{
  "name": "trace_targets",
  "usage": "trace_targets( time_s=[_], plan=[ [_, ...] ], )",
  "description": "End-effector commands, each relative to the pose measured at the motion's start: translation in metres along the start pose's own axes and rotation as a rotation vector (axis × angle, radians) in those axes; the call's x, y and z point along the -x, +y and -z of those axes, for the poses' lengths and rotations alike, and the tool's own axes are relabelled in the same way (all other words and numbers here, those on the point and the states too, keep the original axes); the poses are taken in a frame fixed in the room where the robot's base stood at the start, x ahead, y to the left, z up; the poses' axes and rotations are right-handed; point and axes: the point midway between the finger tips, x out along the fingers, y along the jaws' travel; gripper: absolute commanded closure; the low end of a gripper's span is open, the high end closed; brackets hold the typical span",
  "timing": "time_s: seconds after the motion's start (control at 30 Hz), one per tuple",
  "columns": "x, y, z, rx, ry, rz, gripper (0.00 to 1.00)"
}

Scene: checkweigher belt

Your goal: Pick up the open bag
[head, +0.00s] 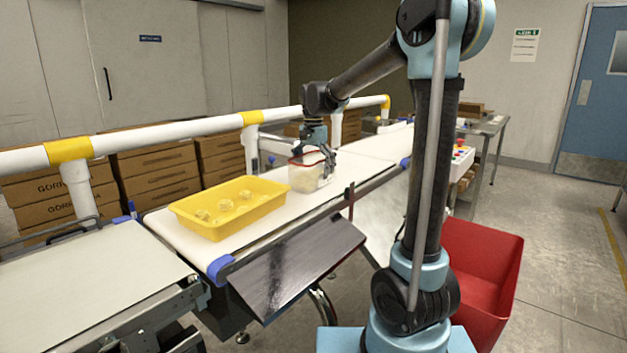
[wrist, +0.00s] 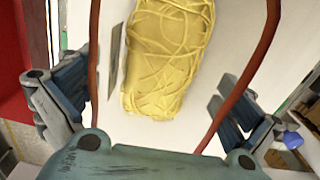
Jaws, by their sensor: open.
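The open bag (head: 305,174) stands on the white belt behind the yellow tray. It is clear with a red rim and pale yellow contents. In the wrist view I look down through its wide mouth, edged by red rim lines (wrist: 94,60), onto the yellow strand-like contents (wrist: 168,55). My gripper (head: 318,154) is at the top of the bag, partly hiding it. In the wrist view my gripper (wrist: 150,105) is open, with one finger on either side of the bag's mouth. I cannot tell whether the fingers touch the bag.
A yellow tray (head: 262,212) with several pale round pieces sits nearer on the belt (head: 185,240). A white rail (head: 205,126) with yellow bands runs along the far side. A dark sloped plate (head: 290,268) is at the near side. A red bin (head: 485,250) stands right.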

Motion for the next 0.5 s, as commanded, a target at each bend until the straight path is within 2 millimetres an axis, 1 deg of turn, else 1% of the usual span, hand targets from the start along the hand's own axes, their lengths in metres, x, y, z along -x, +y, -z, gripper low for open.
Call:
trace_targets(
  time_s=[0.13,0.17,0.2,0.27,0.3,0.37,0.5],
  plan=[
    [0.0002,0.0001,0.0002,0.000,0.000,0.000,0.00],
    [0.0002,0.0002,0.0003,0.000,0.000,0.000,0.05],
    [0.0002,0.0002,0.0004,-0.001,0.000,0.000,0.14],
    [0.0002,0.0003,0.0005,-0.001,0.000,0.000,0.27],
    [0.0003,0.0004,0.0006,-0.001,0.000,0.000,0.36],
    [0.0003,0.0005,0.0007,-0.001,0.000,0.000,0.49],
    [0.0004,0.0008,0.0009,-0.002,0.000,0.000,0.49]
  ],
)
